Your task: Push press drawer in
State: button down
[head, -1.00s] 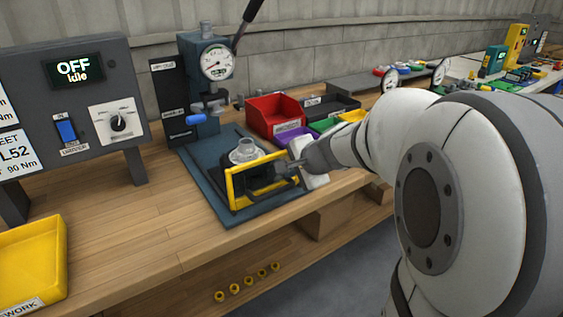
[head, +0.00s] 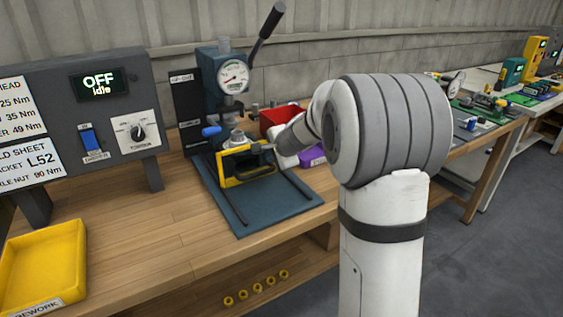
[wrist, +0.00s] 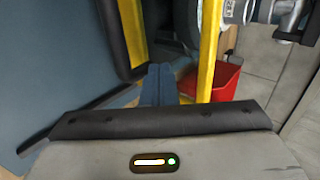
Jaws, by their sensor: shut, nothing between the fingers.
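The press drawer (head: 247,181) has a yellow frame front and sits on dark rails on the blue press base (head: 275,215), close under the press (head: 222,75). A pale round part (head: 237,138) stands on it. My gripper (head: 270,149) is at the right part of the drawer front, partly hidden by my wrist in the head view. In the wrist view the shut, empty fingers (wrist: 159,72) point between the yellow bars (wrist: 209,50) of the frame. I cannot tell whether they touch it.
A red bin (head: 281,116) and a purple bin (head: 312,157) stand to the right of the press. A control panel (head: 98,84) reading OFF Idle and a yellow tray (head: 45,262) are at the left. The wooden bench between is clear.

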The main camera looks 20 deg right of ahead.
jog(key=w, duration=0.2)
jog(key=w+a+p, duration=0.1)
jog(key=w, duration=0.1)
jog(key=shift+w+a, duration=0.15)
jog(key=shift+w, duration=0.05)
jog(key=shift+w+r+p, duration=0.15)
jog(key=shift+r+p, duration=0.15)
